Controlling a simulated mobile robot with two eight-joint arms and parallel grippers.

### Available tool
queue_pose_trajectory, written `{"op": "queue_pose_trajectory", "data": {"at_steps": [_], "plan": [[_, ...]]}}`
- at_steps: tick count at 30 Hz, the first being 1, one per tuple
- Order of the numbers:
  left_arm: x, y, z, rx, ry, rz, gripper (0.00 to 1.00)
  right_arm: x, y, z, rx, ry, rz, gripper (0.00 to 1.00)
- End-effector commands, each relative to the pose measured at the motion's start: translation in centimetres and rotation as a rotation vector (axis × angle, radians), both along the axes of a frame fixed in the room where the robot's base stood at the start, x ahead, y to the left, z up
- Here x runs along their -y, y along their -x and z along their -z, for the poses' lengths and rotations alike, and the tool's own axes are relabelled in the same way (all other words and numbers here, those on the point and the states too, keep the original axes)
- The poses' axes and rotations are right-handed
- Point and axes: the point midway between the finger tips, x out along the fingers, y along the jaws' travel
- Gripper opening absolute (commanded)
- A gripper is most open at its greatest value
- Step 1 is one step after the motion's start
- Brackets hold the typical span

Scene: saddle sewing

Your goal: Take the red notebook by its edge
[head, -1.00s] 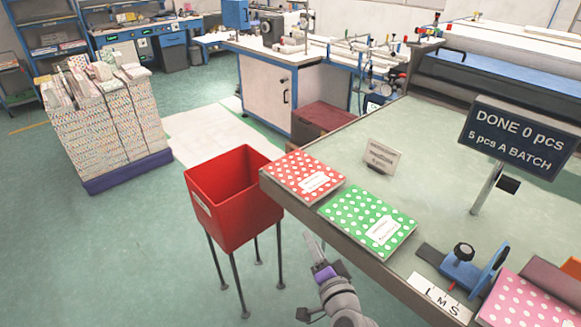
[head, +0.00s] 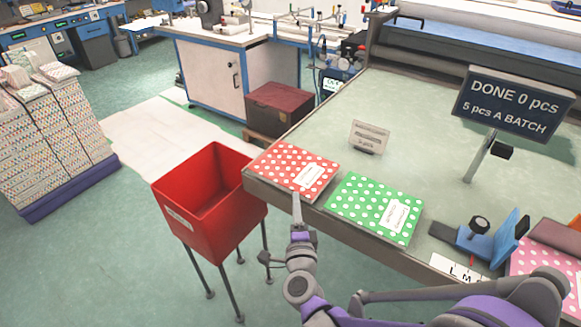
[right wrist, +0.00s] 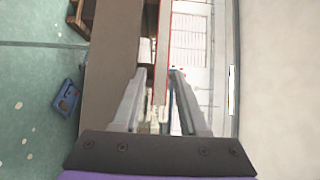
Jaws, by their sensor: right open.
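The red notebook (head: 290,168) with white dots and a white label lies flat at the near left corner of the table, its front edge at the table's edge. My right gripper (head: 297,198) is at that front edge in the head view, its fingers pointing at the notebook. In the right wrist view the gripper (right wrist: 158,78) is open, and a thin red strip (right wrist: 167,45) runs between and beyond its fingers. I cannot tell whether a finger touches the notebook. My left gripper is not in view.
A green dotted notebook (head: 374,208) lies just right of the red one. A red bin (head: 212,222) on legs stands left of the table corner. A small sign (head: 369,136), a blue clamp (head: 490,245) and a pink notebook (head: 548,262) are on the table (head: 420,130).

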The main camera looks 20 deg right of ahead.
Motion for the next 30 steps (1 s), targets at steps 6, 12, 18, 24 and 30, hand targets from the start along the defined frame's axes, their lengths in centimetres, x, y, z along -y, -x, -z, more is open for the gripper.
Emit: {"op": "queue_pose_trajectory", "data": {"at_steps": [6, 12, 18, 24, 30], "plan": [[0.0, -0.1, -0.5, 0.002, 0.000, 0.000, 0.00, 0.7, -3.0, -0.1, 0.000, 0.001, 0.000, 0.42], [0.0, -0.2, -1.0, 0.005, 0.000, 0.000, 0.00, 0.9, -4.7, -0.3, 0.001, 0.001, 0.000, 0.42], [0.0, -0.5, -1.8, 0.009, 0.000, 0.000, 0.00, 1.1, -7.7, -0.4, 0.000, 0.002, 0.000, 0.42], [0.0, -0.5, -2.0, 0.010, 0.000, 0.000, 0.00, 1.4, -8.6, -0.3, -0.001, 0.003, -0.001, 0.42], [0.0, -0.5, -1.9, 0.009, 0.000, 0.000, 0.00, 1.4, -8.5, -0.2, -0.001, 0.002, -0.001, 0.34]]}}
